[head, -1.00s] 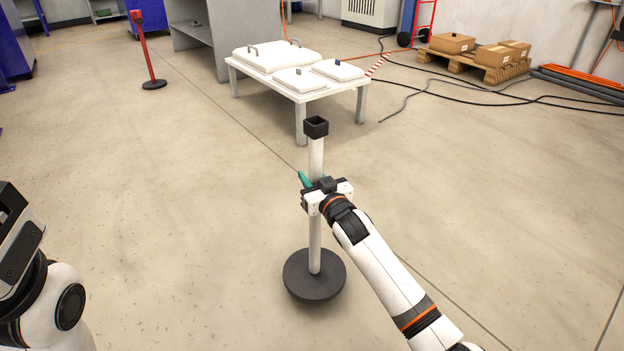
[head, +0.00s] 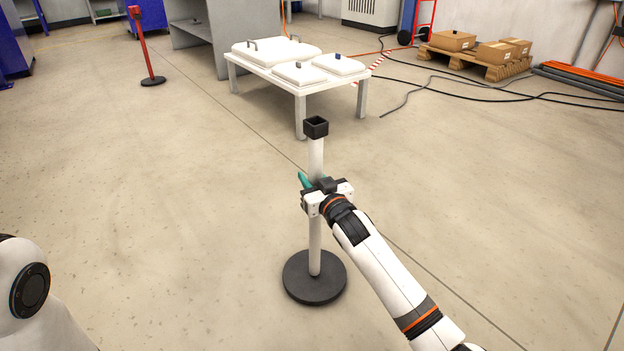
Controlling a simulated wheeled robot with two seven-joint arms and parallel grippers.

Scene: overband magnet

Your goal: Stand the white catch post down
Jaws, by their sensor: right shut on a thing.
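The white catch post (head: 315,248) is upright in the head view, with a round black base (head: 315,279) and a square black cup (head: 316,127) on top. My right gripper (head: 318,190) is shut on the post around its middle, where a teal part (head: 305,180) sticks out to the left. Whether the base touches the floor or hangs just above it, I cannot tell. Of my left arm only a white rounded link shows at the lower left; the left gripper is out of view.
A low white table (head: 299,92) with several white lidded panels stands behind the post. A red barrier post (head: 146,50) is at the back left. A pallet (head: 478,63) with cartons and black cables (head: 480,99) are at the back right. The floor around the post is clear.

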